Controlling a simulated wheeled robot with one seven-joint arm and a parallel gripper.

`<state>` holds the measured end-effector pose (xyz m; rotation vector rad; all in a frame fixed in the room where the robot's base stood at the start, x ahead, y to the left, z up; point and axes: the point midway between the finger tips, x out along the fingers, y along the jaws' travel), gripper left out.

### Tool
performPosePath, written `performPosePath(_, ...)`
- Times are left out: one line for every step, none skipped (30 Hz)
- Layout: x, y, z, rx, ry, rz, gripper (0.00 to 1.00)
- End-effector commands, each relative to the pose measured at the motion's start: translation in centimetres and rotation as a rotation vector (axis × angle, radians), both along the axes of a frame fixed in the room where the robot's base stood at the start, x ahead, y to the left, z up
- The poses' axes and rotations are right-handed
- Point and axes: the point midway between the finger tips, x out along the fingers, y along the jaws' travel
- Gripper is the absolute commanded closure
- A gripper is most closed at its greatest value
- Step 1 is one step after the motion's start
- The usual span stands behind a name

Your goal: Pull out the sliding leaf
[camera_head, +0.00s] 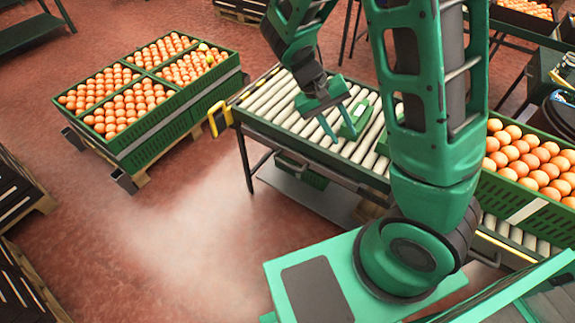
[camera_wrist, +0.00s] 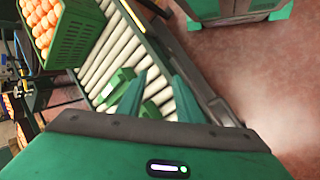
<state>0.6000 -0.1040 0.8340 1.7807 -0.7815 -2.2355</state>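The roller table (camera_head: 262,132) stands in the middle of the head view, with grey rollers between dark side rails. A yellow handle (camera_head: 219,118) sits at its left end. A dark bar handle (camera_head: 291,161) shows on its near side, below the rail. I cannot tell which of these belongs to the sliding leaf. My gripper (camera_head: 341,136) is above the rollers, fingers pointing down, apart from both handles. In the wrist view my gripper (camera_wrist: 160,75) has its two fingers spread with nothing between them. The rollers (camera_wrist: 121,45) show beyond the fingers.
Green parts (camera_wrist: 151,110) lie on the rollers near my fingers. The red floor (camera_head: 190,215) between pallet and table is clear.

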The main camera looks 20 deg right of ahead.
Motion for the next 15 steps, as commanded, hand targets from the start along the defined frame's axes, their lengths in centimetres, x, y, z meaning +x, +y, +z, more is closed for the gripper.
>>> performPosePath(0.7,1.0,-1.3,-0.039,0.014,0.037,0.67)
performPosePath(1.1,1.5,-2.0,-0.062,0.016,0.053,0.67)
performPosePath(1.6,2.1,-2.8,-0.091,0.019,0.077,0.67)
performPosePath(1.9,2.6,-3.5,-0.113,0.021,0.097,0.67)
performPosePath(2.3,3.2,-4.1,-0.135,0.022,0.115,0.67)
performPosePath(2.7,3.8,-5.0,-0.166,0.022,0.140,0.67)
performPosePath(3.0,4.3,-5.7,-0.189,0.021,0.161,0.67)
performPosePath(3.3,4.9,-6.4,-0.211,0.019,0.182,0.67)
performPosePath(3.6,5.5,-7.3,-0.243,0.017,0.209,0.67)
performPosePath(3.9,6.0,-7.9,-0.265,0.015,0.230,0.67)
performPosePath(4.2,6.6,-8.6,-0.288,0.010,0.253,0.67)
performPosePath(4.4,7.2,-9.5,-0.319,0.005,0.283,0.67)
performPosePath(4.6,7.7,-10.1,-0.343,0.001,0.304,0.67)
performPosePath(4.8,8.2,-10.8,-0.365,-0.005,0.327,0.67)
performPosePath(5.1,8.9,-11.7,-0.396,-0.014,0.359,0.67)
